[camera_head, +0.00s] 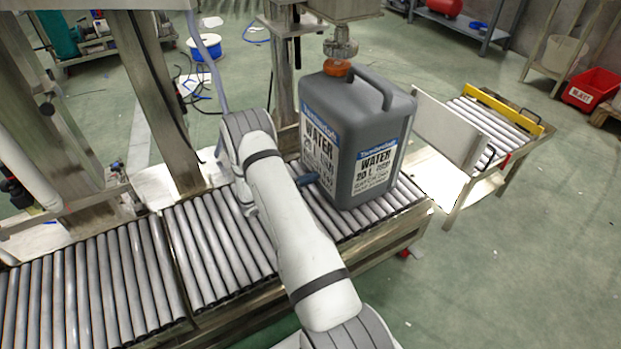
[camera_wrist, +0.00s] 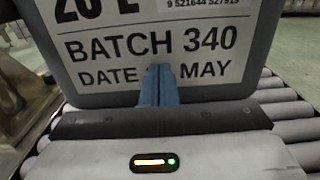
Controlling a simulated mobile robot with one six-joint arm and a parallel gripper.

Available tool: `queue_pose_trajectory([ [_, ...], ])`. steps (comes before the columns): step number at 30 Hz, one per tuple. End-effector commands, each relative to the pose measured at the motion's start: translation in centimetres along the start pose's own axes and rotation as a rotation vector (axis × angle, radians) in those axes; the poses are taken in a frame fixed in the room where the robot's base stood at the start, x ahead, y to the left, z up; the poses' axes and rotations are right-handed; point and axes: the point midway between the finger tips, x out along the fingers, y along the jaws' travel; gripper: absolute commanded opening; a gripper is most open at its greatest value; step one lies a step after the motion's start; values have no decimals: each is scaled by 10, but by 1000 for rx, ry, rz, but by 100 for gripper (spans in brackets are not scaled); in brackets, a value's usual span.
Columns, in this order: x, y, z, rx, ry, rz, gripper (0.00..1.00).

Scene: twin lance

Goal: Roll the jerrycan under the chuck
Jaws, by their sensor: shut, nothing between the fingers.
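The grey jerrycan (camera_head: 350,140), labelled water, stands upright on the roller conveyor. Its orange cap (camera_head: 337,68) is beneath the metal chuck (camera_head: 341,43); I cannot tell whether they touch or line up exactly. My gripper (camera_head: 307,180) is low at the can's left face, its blue fingers shut with nothing between them. In the wrist view the shut fingers (camera_wrist: 158,80) are in front of the lower part of the white label (camera_wrist: 200,45), touching or very near it.
The roller conveyor (camera_head: 90,290) runs from lower left to the can. Beyond the can, a white upright plate (camera_head: 447,130) stands before another roller section (camera_head: 495,125) with a yellow bar (camera_head: 503,110). Metal posts (camera_head: 130,90) stand behind the conveyor. A red bin (camera_head: 592,90) is far right.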

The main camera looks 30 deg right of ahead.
Motion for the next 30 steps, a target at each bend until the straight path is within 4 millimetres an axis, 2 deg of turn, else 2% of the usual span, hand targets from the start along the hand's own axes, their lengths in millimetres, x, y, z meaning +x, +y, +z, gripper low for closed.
queue_pose_trajectory([
  [18,17,0,0,0,0,-1,0],
  [30,19,1,1,3,-1,-2,0],
])
